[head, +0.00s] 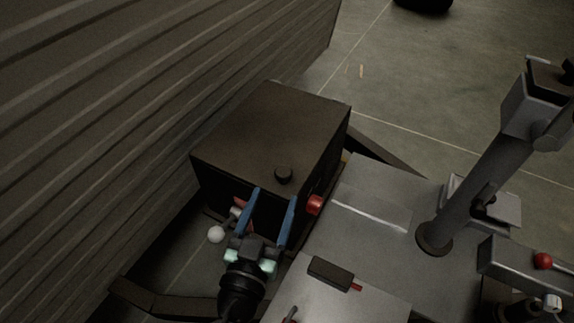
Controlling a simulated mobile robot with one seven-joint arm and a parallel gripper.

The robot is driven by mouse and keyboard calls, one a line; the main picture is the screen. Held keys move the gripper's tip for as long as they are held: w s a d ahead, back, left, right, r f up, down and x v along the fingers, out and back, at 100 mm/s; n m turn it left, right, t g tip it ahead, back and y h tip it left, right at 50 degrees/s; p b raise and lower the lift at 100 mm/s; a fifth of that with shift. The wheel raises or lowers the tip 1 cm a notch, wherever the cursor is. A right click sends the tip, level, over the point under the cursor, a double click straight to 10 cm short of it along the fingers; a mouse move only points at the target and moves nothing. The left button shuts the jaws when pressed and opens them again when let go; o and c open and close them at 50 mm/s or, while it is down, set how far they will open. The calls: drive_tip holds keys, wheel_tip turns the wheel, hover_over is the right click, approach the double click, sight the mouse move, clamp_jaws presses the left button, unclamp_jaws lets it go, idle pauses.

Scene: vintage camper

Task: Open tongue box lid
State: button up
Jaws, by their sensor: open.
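The tongue box (262,125) is a dark brown box in the middle of the head view. Its flat lid lies level on top and looks closed. My gripper (275,198) is open, with two blue fingers spread apart at the front of the box. The lower front of the box is partly hidden behind my gripper.
The ribbed camper wall (130,110) rises to the left of the box. A dark frame beam (385,162) runs out behind the box to the right. A white ball (216,234) and a red round part (315,205) sit near my gripper. Concrete floor (440,110) is open at the upper right.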

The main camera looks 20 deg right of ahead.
sight(286, 167)
drive_tip(key=x, duration=1)
drive_tip(key=shift+w+d, duration=0.15)
drive_tip(key=shift+d, duration=0.05)
clamp_jaws()
idle(1.0)
